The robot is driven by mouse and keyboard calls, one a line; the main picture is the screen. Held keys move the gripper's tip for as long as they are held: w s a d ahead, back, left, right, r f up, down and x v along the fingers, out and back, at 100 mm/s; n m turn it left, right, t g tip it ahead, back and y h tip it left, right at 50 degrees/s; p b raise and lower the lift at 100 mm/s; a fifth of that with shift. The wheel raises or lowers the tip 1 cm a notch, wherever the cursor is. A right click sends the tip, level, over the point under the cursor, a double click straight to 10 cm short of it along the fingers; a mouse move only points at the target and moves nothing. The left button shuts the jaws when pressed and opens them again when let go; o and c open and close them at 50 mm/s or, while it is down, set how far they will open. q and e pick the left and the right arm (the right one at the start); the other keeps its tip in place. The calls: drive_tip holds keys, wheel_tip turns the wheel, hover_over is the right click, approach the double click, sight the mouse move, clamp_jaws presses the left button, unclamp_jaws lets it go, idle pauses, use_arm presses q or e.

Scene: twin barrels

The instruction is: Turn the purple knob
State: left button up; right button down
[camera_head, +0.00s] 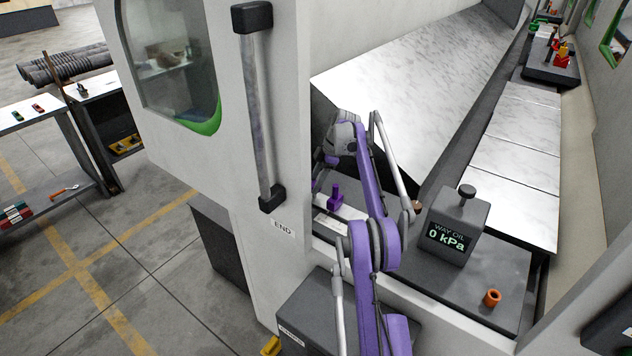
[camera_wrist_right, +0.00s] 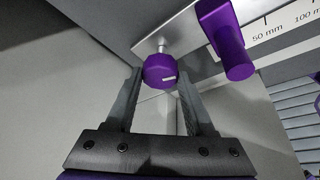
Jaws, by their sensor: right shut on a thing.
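The purple knob (camera_wrist_right: 159,72) is a short faceted cap with a white mark on its face, on a thin metal stem. In the right wrist view it sits between the two fingertips of my right gripper (camera_wrist_right: 162,80), which is shut on it. In the head view my right arm reaches behind the machine's white door panel, and its fingertips and the knob cannot be made out. My left gripper is not in view.
A second purple handle (camera_wrist_right: 226,40) stands close beside the knob, by a millimetre scale. A grey box reading "WAY OIL 0 kPa" (camera_head: 455,228) and an orange cylinder (camera_head: 492,298) stand right of my arm. A door with a long handle (camera_head: 261,110) is left.

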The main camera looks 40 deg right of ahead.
drive_tip(key=shift+c, duration=1.3)
unclamp_jaws()
